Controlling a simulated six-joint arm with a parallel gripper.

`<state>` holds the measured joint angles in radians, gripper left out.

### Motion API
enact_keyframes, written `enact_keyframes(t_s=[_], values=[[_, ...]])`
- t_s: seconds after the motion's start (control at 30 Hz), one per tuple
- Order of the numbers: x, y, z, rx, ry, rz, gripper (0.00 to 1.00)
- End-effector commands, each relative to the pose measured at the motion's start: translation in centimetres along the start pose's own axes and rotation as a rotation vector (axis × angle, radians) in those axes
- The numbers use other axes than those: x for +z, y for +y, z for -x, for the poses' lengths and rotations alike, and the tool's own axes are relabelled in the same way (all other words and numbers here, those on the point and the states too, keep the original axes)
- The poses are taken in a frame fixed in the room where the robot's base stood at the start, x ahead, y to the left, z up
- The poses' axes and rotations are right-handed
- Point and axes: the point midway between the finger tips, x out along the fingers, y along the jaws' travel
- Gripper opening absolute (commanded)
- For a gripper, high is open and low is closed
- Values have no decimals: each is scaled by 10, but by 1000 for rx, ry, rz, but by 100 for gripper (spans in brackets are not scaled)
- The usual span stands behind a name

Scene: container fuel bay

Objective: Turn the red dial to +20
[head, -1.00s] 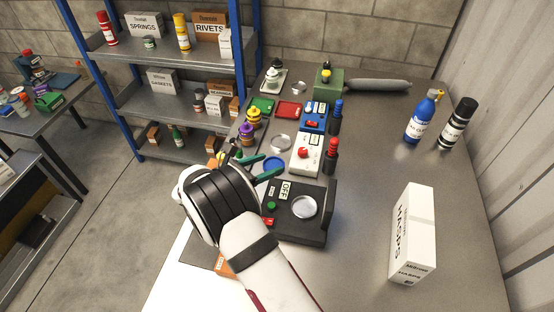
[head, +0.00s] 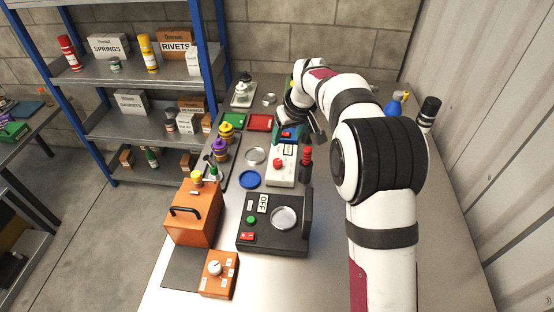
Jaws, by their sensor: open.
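A round red knob (head: 277,163), which looks like the red dial, sits on a white box (head: 283,176) in the middle of the bench. Its scale is too small to read. My gripper (head: 289,134) is behind this box, at the blue box, with a teal finger showing. It is open, but its fingers are partly hidden by its own body. It is apart from the red knob. The blue box is mostly covered by my gripper.
A black box (head: 257,237) with a round window stands in front. An orange case (head: 193,212) and an orange box with a white dial (head: 216,268) are at the front left. A red-topped post (head: 306,158) stands close right of the white box. My arm covers the right side.

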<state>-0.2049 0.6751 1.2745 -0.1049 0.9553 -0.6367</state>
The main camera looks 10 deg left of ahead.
Motion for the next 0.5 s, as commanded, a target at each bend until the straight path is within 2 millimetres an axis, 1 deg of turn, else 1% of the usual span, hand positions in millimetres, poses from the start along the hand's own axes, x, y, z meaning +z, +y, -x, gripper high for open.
enact_keyframes(t_s=[0.07, 0.17, 0.3, 0.4, 0.5], values=[[-1, 0, -9, -5, 4, -12, 66], [0, -1, -34, -6, 0, -10, 66], [1, -2, -78, -6, -1, -6, 66], [1, -2, -108, -7, -1, -6, 66], [1, -2, -131, -7, -1, -5, 66]])
